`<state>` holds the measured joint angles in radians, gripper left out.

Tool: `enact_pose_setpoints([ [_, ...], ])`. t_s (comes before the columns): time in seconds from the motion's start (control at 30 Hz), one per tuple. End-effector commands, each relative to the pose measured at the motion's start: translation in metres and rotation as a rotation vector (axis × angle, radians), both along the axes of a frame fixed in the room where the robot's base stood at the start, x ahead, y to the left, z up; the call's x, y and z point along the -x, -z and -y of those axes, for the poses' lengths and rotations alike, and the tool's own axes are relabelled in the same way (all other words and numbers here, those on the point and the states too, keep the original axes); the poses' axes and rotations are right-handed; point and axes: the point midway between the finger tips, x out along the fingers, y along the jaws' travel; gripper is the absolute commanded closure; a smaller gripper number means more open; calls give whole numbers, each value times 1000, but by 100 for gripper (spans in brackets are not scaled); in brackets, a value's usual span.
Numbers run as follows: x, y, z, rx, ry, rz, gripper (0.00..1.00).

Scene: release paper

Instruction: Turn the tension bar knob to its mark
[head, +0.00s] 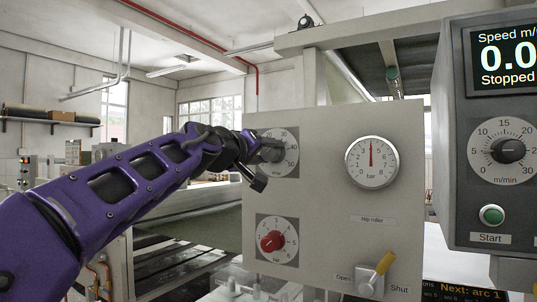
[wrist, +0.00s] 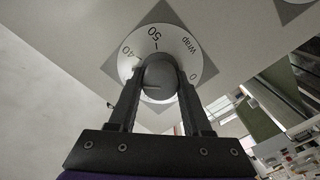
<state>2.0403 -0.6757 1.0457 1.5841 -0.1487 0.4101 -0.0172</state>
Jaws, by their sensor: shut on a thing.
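A dark grey knob (wrist: 158,70) sits at the centre of a white round dial (wrist: 205,66) on a grey diamond-shaped or square plate. The dial reads 40, 50, "wrap" and 0 in the wrist view. In the head view this dial (head: 291,140) is at the panel's upper left, and my wrist partly covers it. My gripper (wrist: 160,76) is shut on the knob, one finger on each side. The fingers and knob hide the lower part of the dial. I cannot clearly tell where the knob's pointer stands.
Below is a red knob (head: 271,241) on a dial marked bar. A pressure gauge (head: 372,161) with a red needle is to the right. A yellow-handled Open/Shut lever (head: 383,266) is at lower right. A control box (head: 470,140) shows 0.0, Stopped, and juts out at the far right.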

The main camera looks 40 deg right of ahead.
Motion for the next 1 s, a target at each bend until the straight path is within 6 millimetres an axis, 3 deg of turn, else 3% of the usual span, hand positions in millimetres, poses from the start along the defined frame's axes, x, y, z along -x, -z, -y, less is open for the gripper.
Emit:
enact_pose_setpoints([
  [0.5, -1, 1, 0, 125, 0, -305, 100],
  [1.0, 0, 1, 0, 147, 0, -359, 100],
])
